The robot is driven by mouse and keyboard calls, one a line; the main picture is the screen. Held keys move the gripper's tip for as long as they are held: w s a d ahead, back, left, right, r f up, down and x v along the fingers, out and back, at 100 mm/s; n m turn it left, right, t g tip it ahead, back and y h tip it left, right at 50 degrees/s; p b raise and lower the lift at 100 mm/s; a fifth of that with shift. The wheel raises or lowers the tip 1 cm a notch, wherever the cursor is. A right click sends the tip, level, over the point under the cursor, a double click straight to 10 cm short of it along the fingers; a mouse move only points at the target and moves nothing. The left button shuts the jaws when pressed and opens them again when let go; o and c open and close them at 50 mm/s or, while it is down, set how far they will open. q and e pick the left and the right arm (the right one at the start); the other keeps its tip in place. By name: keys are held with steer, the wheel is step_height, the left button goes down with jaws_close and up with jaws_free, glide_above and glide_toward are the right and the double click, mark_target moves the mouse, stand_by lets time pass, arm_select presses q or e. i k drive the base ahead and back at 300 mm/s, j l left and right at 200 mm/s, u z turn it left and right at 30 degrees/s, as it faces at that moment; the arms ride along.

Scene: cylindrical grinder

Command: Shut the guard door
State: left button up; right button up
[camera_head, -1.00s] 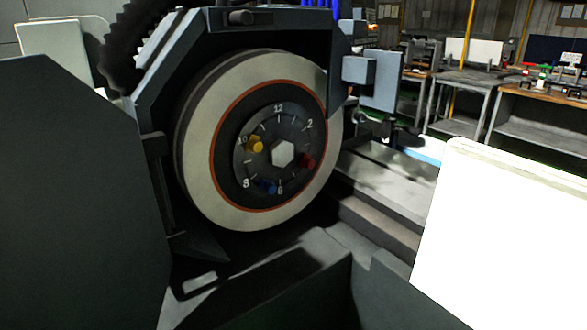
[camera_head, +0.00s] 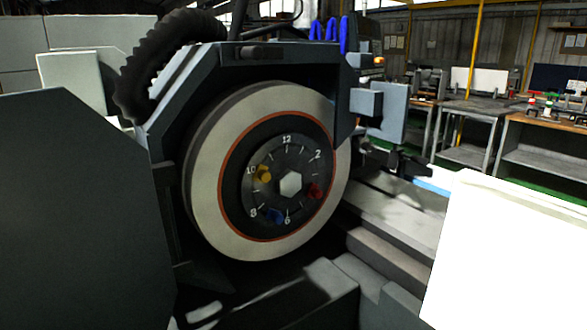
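A large dark grey panel (camera_head: 80,210) fills the left side and looks like the guard door. It stands swung away from the wheel, so the wheel face is uncovered. The grinding wheel (camera_head: 205,205) is pale with an orange ring and a dark numbered hub (camera_head: 265,215) carrying yellow, red and blue pieces. A dark angular housing (camera_head: 225,70) surrounds its top and sides. Neither of my grippers is in view.
A bright white panel (camera_head: 505,255) stands at the lower right. Grey machine ways (camera_head: 385,255) run beside the wheel. A grey box (camera_head: 378,108) juts from the housing's right side. Workbenches (camera_head: 545,150) stand behind on the right.

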mark_target(83, 247)
steer(key=k+j+z, duration=0.15)
steer(key=j, duration=0.3)
steer(key=k+j+z, duration=0.1)
steer(key=j, duration=0.4)
steer(key=k+j+z, duration=0.15)
steer(key=j, duration=0.25)
steer(key=k+j+z, duration=0.15)
steer(key=j, duration=0.3)
steer(key=k+j+z, duration=0.1)
steer(key=k+j, duration=0.15)
steer(key=j, duration=0.15)
steer(key=k+j+z, duration=0.15)
steer(key=j, duration=0.25)
steer(key=l+u, duration=0.2)
steer(key=k+l, duration=0.05)
